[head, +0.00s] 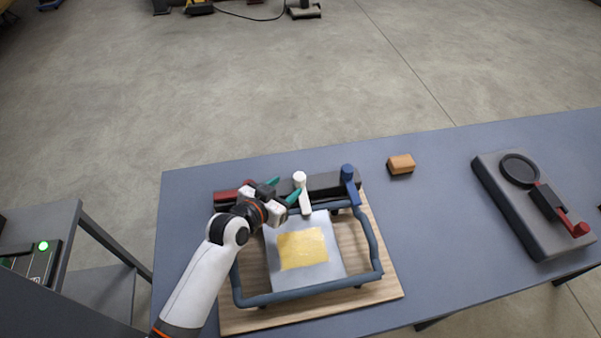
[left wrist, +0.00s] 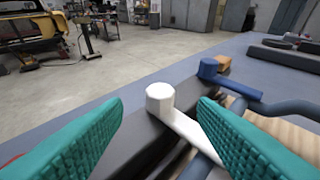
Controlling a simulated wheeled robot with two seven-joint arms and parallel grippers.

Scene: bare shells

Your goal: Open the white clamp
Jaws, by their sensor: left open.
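The white clamp (head: 304,198) is a lever with a round knob on the dark bar at the back of the blue frame. It also shows in the left wrist view (left wrist: 186,120), lying between and beyond my fingers. My left gripper (head: 284,191) is open, with its teal fingertips at the white clamp's left side in the head view. In the left wrist view its two fingers (left wrist: 160,130) stand apart with nothing held between them. Whether a finger touches the clamp I cannot tell. My right gripper is not in view.
A blue clamp (head: 350,184) sits right of the white one, and a red part (head: 228,196) at the bar's left end. The blue frame (head: 376,250) surrounds a grey plate with a yellow patch. An orange block (head: 401,163) and a grey device (head: 520,222) stand right.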

